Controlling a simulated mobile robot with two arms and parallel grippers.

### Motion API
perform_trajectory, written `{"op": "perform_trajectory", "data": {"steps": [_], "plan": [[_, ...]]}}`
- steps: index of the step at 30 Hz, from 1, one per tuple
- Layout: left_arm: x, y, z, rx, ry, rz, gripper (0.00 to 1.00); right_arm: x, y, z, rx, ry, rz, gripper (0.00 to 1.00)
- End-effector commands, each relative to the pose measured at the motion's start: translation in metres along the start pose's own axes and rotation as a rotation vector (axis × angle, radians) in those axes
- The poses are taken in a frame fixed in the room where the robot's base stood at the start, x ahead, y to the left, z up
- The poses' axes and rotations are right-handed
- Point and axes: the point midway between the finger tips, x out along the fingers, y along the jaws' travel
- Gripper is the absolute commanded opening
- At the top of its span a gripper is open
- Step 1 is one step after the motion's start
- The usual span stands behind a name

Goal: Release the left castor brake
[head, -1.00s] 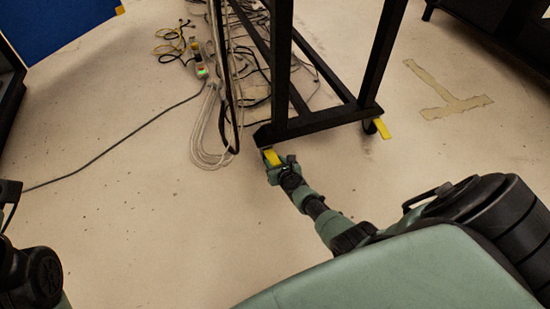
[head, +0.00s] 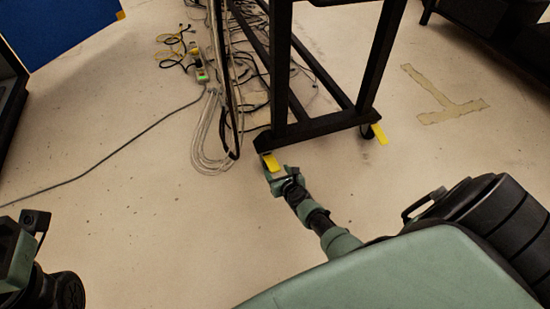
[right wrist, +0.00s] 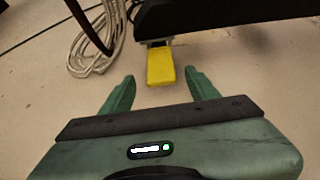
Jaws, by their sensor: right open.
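The left castor brake (head: 271,162) is a yellow pedal at the near left foot of the black frame (head: 320,126). In the right wrist view the yellow pedal (right wrist: 160,66) points toward me, with the frame's dark beam behind it. My right gripper (head: 279,174) is open at the pedal's near end. In the right wrist view its green fingers (right wrist: 157,82) stand apart, one on each side of the pedal's near end, with gaps showing. The castor wheel is hidden. My left gripper (head: 22,245) is only partly in view at the lower left; its jaws are unclear.
A second yellow pedal (head: 379,134) is at the frame's right castor. Looped cables (head: 208,145) hang and lie left of the frame. A power strip (head: 199,70) lies beyond them.

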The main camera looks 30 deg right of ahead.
Motion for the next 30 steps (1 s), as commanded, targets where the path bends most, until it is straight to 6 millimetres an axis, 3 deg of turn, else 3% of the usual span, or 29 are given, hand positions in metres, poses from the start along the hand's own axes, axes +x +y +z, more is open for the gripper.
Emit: {"op": "perform_trajectory", "data": {"steps": [3,7,25,28,30], "plan": [[-0.001,-0.001,0.001,-0.005,-0.038,-0.015,0.36,-0.022,0.000,0.003,0.001,0.001,0.000,0.60],[-0.006,-0.002,0.000,-0.008,-0.056,-0.023,0.36,-0.033,0.000,0.002,0.001,0.000,0.000,0.60],[-0.009,-0.001,0.000,-0.009,-0.060,-0.025,0.36,-0.035,0.000,0.001,-0.004,-0.002,-0.001,0.60],[-0.009,-0.002,0.000,-0.009,-0.062,-0.026,0.36,-0.038,0.001,0.015,-0.082,-0.034,-0.009,0.60],[-0.009,-0.002,0.000,-0.010,-0.067,-0.028,0.36,-0.044,0.005,0.042,-0.226,-0.093,-0.028,0.60]]}}
